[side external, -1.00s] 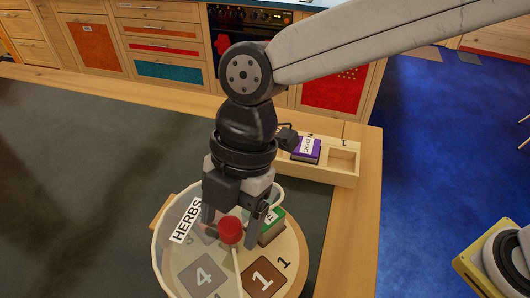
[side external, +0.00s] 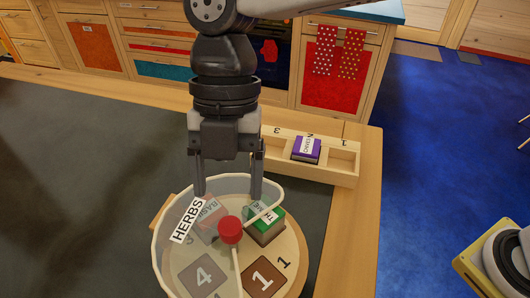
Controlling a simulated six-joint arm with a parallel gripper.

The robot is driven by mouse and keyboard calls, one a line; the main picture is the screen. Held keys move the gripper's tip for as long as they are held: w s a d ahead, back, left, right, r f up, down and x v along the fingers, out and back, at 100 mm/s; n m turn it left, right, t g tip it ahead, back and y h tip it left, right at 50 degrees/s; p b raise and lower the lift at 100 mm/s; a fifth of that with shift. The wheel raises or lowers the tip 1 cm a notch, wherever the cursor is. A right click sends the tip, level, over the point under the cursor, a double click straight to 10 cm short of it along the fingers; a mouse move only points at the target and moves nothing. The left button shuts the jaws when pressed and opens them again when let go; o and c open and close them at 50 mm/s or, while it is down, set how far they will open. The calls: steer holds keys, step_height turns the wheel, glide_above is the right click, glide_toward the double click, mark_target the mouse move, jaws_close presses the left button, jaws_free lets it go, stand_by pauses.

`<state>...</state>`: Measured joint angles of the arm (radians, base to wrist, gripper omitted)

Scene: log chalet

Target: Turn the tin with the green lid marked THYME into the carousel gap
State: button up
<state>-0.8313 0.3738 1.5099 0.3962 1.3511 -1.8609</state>
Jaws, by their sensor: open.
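The tin with the green lid marked THYME (side external: 266,219) stands upright on the round wooden carousel (side external: 294,248), right of the red knob (side external: 230,230). A clear cover marked HERBS (side external: 186,221) lies over the left part; its open gap faces right and front. One pale edge of the gap crosses in front of or over the green lid, so I cannot tell whether the tin is fully inside the gap. My gripper (side external: 228,193) is open and empty, pointing down above the back of the carousel, behind the knob.
Under the cover, a tin with a reddish lid (side external: 209,217) stands left of the knob.

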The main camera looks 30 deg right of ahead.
mark_target(230, 225)
steer(key=w+d+f+m+t, duration=0.1)
steer(key=w+d+m, duration=0.3)
steer(key=d+m, duration=0.4)
steer(key=w+d+f+m+t, duration=0.1)
steer(key=w+d+f+m, duration=0.2)
steer(key=w+d+m, duration=0.2)
steer(key=w+d+f+m+t+h, duration=0.1)
steer(key=w+d+m, duration=0.3)
steer(key=d+m, duration=0.7)
steer(key=shift+w+d+f+m+t, duration=0.1)
steer(key=shift+w+f+m+t, duration=0.15)
steer(key=shift+f+m+t, duration=0.4)
steer(key=shift+w+d+f+m, duration=0.1)
steer(key=shift+d+f+m, duration=0.15)
steer(key=shift+d+m, duration=0.85)
steer(key=shift+a, duration=0.25)
